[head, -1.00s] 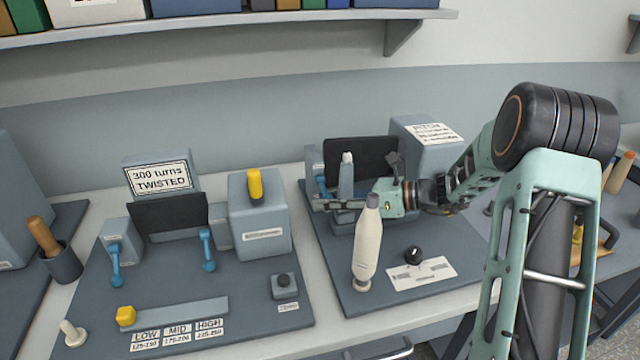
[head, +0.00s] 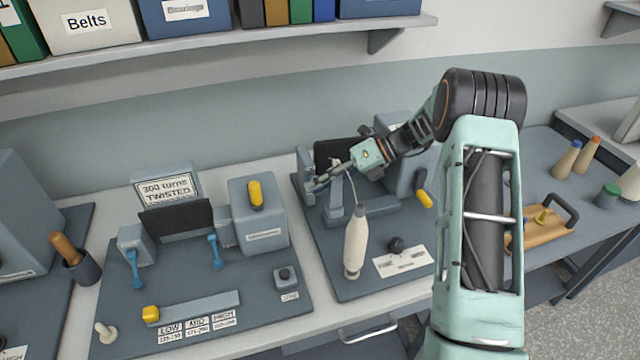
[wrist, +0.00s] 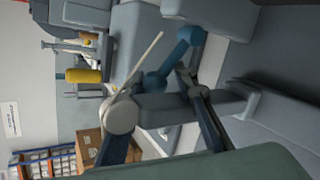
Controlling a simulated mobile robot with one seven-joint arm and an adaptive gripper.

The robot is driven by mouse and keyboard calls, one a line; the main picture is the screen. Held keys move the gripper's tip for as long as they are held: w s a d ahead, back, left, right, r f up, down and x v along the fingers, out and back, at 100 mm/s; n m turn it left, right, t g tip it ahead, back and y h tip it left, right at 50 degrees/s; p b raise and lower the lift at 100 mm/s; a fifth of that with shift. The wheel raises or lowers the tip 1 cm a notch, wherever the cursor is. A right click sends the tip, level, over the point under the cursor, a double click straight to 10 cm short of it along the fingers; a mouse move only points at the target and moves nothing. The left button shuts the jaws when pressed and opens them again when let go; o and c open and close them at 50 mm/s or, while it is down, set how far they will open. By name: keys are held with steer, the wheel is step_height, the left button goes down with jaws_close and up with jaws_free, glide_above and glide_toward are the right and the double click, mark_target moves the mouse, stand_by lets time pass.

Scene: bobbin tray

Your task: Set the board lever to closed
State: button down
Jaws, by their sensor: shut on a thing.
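The right-hand board (head: 350,285) bears a grey machine with a blue lever (wrist: 188,42) at its left end. My gripper (head: 319,184) has come from the right, past a grey post with a pale top, and its fingertips are at this lever. In the wrist view my gripper (wrist: 160,84) has its fingers either side of the lever's lower end and looks shut on it; the grey post (wrist: 165,106) crosses in front and hides part of the contact. The lever's exact angle is hard to read.
A white thread cone (head: 356,245) stands before the machine, its thread rising near my gripper. A black knob (head: 396,244) and a label lie right of it. A yellow handle (head: 424,198) is behind. The left board has two blue levers (head: 215,252) (head: 134,269).

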steer(key=shift+w+a+r+m+g, duration=0.25)
steer(key=shift+w+r+m+g, duration=0.25)
steer(key=shift+r, duration=0.3)
steer(key=shift+w, duration=0.1)
steer(key=c, duration=1.5)
jaws_free()
steer(key=shift+d+f, duration=0.1)
steer(key=shift+f, duration=0.05)
steer(key=shift+d, duration=0.2)
steer(key=v, duration=1.1)
steer(key=shift+r, duration=0.45)
steer(key=shift+w+d, duration=0.1)
steer(key=shift+w, duration=0.05)
